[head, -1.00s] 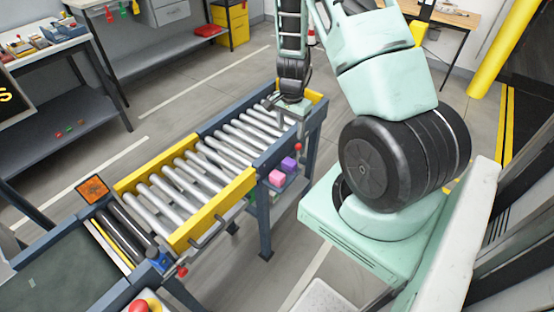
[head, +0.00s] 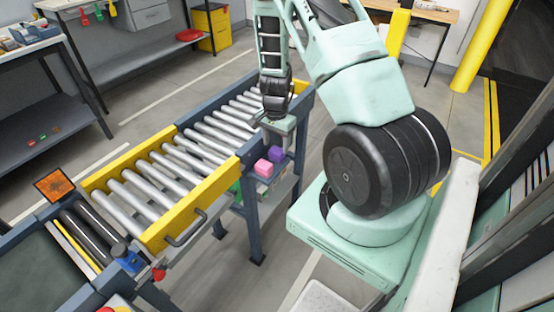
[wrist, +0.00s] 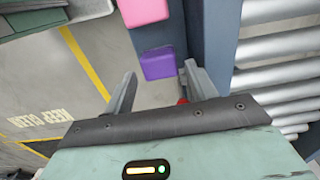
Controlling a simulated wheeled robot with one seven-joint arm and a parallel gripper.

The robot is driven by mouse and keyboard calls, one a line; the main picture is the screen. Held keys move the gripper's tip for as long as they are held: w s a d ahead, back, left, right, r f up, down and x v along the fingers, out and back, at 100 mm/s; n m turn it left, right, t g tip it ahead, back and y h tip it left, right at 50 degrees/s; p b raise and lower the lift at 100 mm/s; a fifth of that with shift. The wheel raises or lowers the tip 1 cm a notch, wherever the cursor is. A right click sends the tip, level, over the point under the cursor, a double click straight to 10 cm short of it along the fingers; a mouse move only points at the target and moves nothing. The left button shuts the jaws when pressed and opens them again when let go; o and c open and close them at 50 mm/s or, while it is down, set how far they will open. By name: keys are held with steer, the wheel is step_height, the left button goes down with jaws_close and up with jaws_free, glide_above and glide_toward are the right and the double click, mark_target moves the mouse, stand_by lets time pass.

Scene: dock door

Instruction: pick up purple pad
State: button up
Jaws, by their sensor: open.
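The purple pad (head: 276,153) is a small block beside the roller conveyor, on the conveyor's near side, next to a pink block (head: 263,168). In the wrist view the purple pad (wrist: 158,63) lies just beyond the fingertips, roughly between them, with the pink block (wrist: 143,11) above it. My gripper (wrist: 157,85) is open and empty, its two fingers apart. In the head view my gripper hangs by the far end of the conveyor, close to the purple pad; its fingers are hard to make out there.
The roller conveyor (head: 150,180) with yellow side rails runs along the left; its rollers (wrist: 278,47) and blue-grey frame (wrist: 220,30) lie close to my gripper's right finger. A lower shelf (head: 272,196) sits under the blocks. Open floor (wrist: 75,75) shows at left in the wrist view.

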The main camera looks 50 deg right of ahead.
mark_target(276, 151)
step_height(276, 151, down, 5)
steer(key=b, duration=0.4)
steer(key=shift+s, duration=0.1)
steer(key=shift+r, duration=0.1)
steer(key=c, duration=0.7)
steer(key=shift+c, duration=0.2)
step_height(276, 151, up, 10)
steer(key=shift+p, duration=0.45)
